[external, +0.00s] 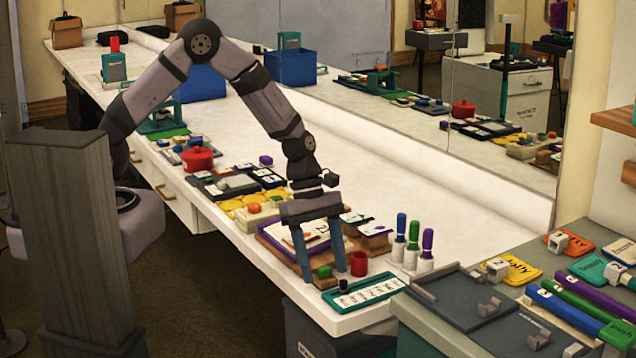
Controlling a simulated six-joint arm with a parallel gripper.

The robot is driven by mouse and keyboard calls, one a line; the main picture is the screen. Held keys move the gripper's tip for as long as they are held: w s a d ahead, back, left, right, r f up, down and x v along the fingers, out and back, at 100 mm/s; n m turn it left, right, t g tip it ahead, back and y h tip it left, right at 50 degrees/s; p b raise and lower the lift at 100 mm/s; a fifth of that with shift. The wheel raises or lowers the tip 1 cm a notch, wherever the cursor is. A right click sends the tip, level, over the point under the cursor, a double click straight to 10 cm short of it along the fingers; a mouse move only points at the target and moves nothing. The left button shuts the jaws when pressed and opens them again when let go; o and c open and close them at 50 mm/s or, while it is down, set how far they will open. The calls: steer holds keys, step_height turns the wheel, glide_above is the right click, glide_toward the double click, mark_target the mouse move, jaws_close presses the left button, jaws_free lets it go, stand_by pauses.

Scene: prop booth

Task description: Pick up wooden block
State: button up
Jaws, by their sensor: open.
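My gripper (322,276) points down at the near right part of the white counter, with its two blue fingers spread apart. A small green piece (323,271) shows between the fingertips, above a brown wooden surface. I cannot tell whether the fingers touch either. A brown wooden block-like item (375,246) with a pale top sits just right of the fingers. I cannot tell which brown piece is the wooden block. The fingers partly hide the wooden board and purple-edged papers behind them.
A red cup (358,264) stands close to the right finger, and a teal labelled strip (364,292) lies in front. Three capped markers (413,243) stand to the right. A grey tray (462,297) is further right. The counter's back strip is clear.

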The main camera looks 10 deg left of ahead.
mark_target(325, 267)
steer(key=shift+x, duration=0.75)
steer(key=c, duration=1.2)
steer(key=shift+r, duration=0.1)
step_height(325, 267, up, 10)
